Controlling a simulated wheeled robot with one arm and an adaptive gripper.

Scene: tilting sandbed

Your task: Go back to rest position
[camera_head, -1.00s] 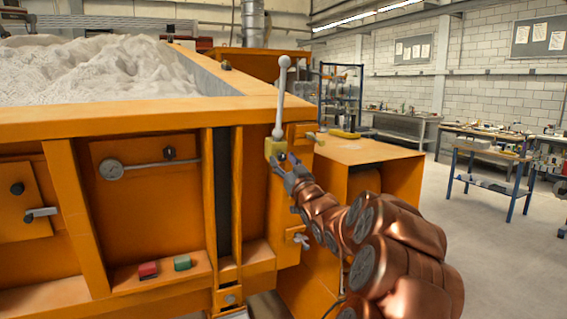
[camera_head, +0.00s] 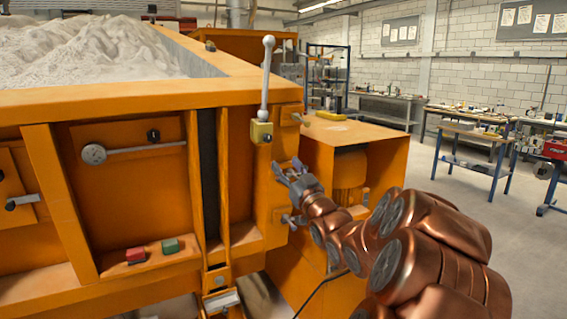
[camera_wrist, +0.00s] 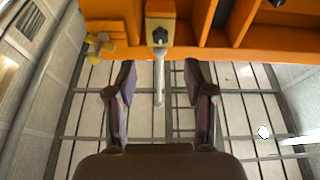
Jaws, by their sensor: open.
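My gripper (camera_head: 288,172) is open and empty, in front of the orange corner post of the sandbed (camera_head: 150,100). It is below and slightly right of the lever's yellow base block (camera_head: 261,132) and clear of it. The pale grey lever (camera_head: 265,85) stands nearly upright on that block, with a round knob on top. In the wrist view my gripper (camera_wrist: 162,98) shows both fingers apart. The lever (camera_wrist: 159,85) appears there between the fingers in the picture, hanging from its block at the top; the head view shows them apart.
A gauge (camera_head: 94,154), a red button (camera_head: 136,255) and a green button (camera_head: 170,246) are on the sandbed's front. A T-handle (camera_head: 294,220) sits just below my gripper. An orange cabinet (camera_head: 350,150) stands close on the right. Open floor lies beyond it, before the workbenches (camera_head: 470,140).

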